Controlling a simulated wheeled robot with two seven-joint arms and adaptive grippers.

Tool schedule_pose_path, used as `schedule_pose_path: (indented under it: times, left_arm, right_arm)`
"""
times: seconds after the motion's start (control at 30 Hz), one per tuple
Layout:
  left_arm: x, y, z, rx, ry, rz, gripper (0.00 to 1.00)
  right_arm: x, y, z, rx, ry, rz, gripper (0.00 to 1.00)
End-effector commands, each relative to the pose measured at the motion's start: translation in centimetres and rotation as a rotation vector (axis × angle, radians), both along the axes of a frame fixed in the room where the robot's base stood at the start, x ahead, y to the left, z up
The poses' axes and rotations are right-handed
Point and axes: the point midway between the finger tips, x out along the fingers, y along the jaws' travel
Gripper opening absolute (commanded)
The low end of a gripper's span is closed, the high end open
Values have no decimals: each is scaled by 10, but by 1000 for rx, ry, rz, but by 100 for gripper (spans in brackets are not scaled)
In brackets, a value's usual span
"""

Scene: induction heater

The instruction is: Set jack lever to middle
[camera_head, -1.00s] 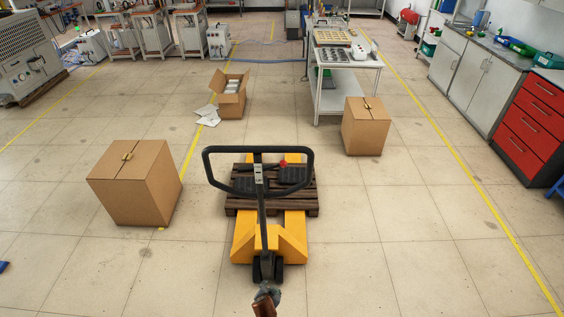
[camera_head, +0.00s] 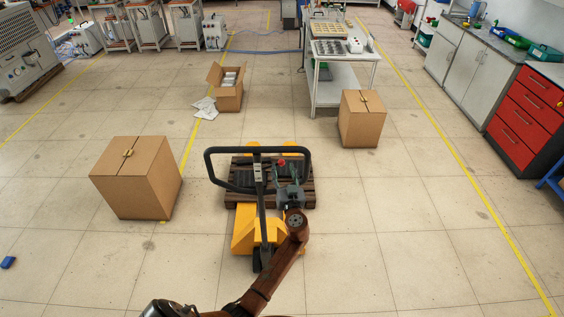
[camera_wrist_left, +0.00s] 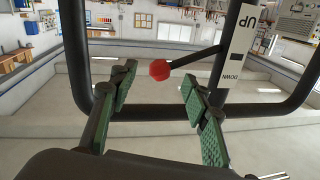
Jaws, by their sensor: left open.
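The jack lever is a thin dark rod with a red knob (camera_wrist_left: 160,70), fixed at the handle post beside a white UP/DOWN label (camera_wrist_left: 240,45). In the left wrist view the knob lies between and beyond the two green-padded fingers of my left gripper (camera_wrist_left: 158,100), which is open and not touching it. In the head view the red knob (camera_head: 282,162) shows just beyond my left gripper (camera_head: 285,176), inside the black loop handle (camera_head: 258,150) of the yellow pallet jack (camera_head: 243,232). The lever's rod is mostly too small to make out there. My right gripper does not show.
A dark wooden pallet (camera_head: 240,200) sits on the jack's forks. Cardboard boxes stand to the left (camera_head: 135,185) and right (camera_head: 362,125), and an open box (camera_head: 228,98) stands behind. The floor beside the jack is clear.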

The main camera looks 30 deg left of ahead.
Motion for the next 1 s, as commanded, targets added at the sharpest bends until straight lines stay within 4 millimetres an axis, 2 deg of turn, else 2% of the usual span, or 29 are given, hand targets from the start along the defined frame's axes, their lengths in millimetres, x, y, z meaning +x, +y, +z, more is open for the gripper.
schedule_pose_path:
  times: [0.1,0.3,0.67,1.0]
  left_arm:
    - [15,14,3,3,1,1,43]
    - [30,29,1,3,2,3,43]
    - [33,32,-1,0,3,1,43]
    - [34,31,-1,0,3,-1,19]
  right_arm:
    - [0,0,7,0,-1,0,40]
    - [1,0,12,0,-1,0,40]
    - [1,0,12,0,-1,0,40]
    - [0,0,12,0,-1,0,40]
